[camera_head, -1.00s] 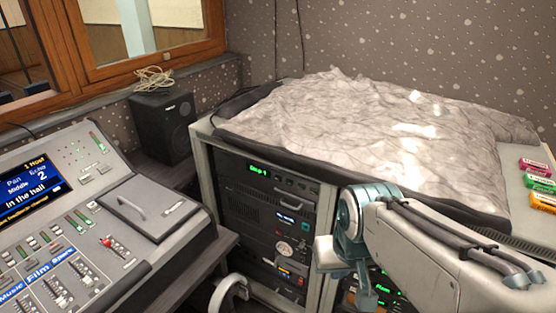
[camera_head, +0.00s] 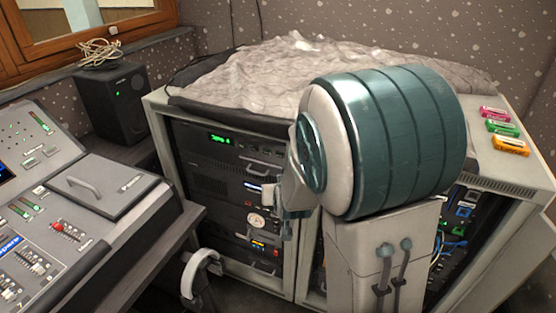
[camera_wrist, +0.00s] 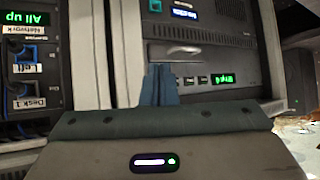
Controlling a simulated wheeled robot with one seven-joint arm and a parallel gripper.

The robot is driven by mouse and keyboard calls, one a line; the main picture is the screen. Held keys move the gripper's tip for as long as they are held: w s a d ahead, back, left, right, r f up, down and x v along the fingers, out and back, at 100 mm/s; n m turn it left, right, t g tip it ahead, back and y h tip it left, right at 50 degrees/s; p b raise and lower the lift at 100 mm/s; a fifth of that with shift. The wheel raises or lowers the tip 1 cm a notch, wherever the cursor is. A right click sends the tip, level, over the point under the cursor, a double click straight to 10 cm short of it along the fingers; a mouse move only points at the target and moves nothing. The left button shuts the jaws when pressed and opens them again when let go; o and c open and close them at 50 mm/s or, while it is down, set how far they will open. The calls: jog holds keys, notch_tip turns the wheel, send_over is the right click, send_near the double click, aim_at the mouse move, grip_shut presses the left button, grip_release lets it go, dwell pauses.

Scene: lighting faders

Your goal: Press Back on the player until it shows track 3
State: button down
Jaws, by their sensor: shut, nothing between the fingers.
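The player (camera_head: 230,155) is the dark top unit in the left bay of the rack. Its green display (camera_head: 221,140) is small and blurred, seemingly ending in 4. A row of small buttons (camera_head: 265,152) lies to the right of the display. In the wrist view the green display (camera_wrist: 223,79) shows right of my gripper, with small buttons (camera_wrist: 195,81) between them. My gripper (camera_wrist: 158,72) is shut and empty, its fingertips in front of the rack, left of these buttons. I cannot tell whether they touch anything. The button labels are too small to read.
The rack's right bay holds network gear with cables (camera_head: 455,235). A crumpled pale cover (camera_head: 260,80) lies on top, near several coloured cassettes (camera_head: 505,130). The mixing desk (camera_head: 60,215) stands at left, a black speaker (camera_head: 115,105) behind it. My arm hides part of the rack.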

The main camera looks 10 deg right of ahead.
jog(key=w+f+n+t+h+b, duration=0.1)
jog(key=w+f+t+h+b, duration=0.15)
jog(key=w+f+t, duration=0.2)
jog(key=a+r+n+t+y+b, duration=0.1)
jog(key=t, duration=0.1)
jog(key=w+a+r+n+t+y+b, duration=0.1)
jog(key=n, duration=0.1)
jog(key=a+r+n+t+y+b, duration=0.1)
jog(key=n+t, duration=0.1)
jog(key=shift+w+a+t, duration=0.25)
jog(key=shift+a+t, duration=0.1)
send_near(273, 149)
jog(key=w+a, duration=0.1)
jog(key=w, duration=0.1)
jog(key=shift+w+d+r+b, duration=0.2)
jog(key=shift+w, duration=0.2)
jog(key=shift+w+d+r+b, duration=0.15)
jog(key=shift+w+d+b, duration=0.05)
jog(key=shift+w, duration=0.25)
dwell(1.6)
jog(key=shift+w+d+b, duration=0.2)
jog(key=shift+w+b, duration=0.05)
jog(key=shift+b, duration=0.05)
jog(key=shift+r, duration=0.1)
